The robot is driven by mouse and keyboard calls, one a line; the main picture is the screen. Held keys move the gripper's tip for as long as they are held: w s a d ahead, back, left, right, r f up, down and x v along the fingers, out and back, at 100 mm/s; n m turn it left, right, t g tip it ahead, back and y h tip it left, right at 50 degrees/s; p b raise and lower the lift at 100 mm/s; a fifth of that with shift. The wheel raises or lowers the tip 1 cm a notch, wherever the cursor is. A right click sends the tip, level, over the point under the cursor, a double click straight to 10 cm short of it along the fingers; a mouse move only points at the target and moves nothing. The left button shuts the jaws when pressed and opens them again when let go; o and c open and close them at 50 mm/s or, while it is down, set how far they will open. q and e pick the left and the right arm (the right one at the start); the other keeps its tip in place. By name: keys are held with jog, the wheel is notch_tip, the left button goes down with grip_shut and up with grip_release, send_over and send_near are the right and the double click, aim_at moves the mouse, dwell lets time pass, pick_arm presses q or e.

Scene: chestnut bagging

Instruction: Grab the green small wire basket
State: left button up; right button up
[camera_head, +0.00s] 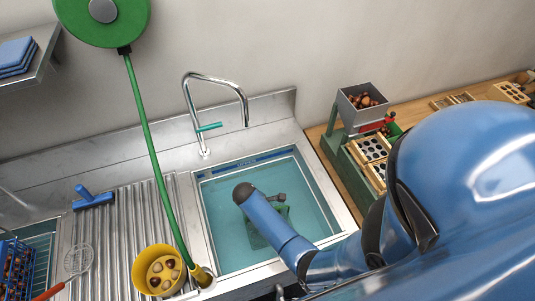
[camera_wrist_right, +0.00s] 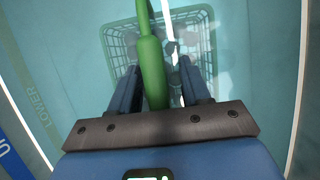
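The green small wire basket (camera_head: 256,237) sits in the water-filled sink (camera_head: 212,235), partly hidden by my right arm in the head view. In the right wrist view the basket (camera_wrist_right: 205,48) lies beyond my right gripper (camera_wrist_right: 160,75), and its thick green handle (camera_wrist_right: 151,62) runs between the two fingers. The fingers are apart. The handle is nearer the left finger, with a gap showing on its right side. Several small dark things show in or behind the basket, too unclear to name. My left gripper is not in view.
A green hose (camera_head: 147,135) hangs from a reel (camera_head: 102,22) beside a yellow bucket (camera_head: 158,258) left of the sink. A faucet (camera_head: 243,100) stands behind it. A wooden counter (camera_head: 340,188) with a hopper (camera_head: 362,98) and trays lies to the right.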

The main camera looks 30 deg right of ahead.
grip_shut()
jog(key=shift+r, duration=0.1)
dwell(1.1)
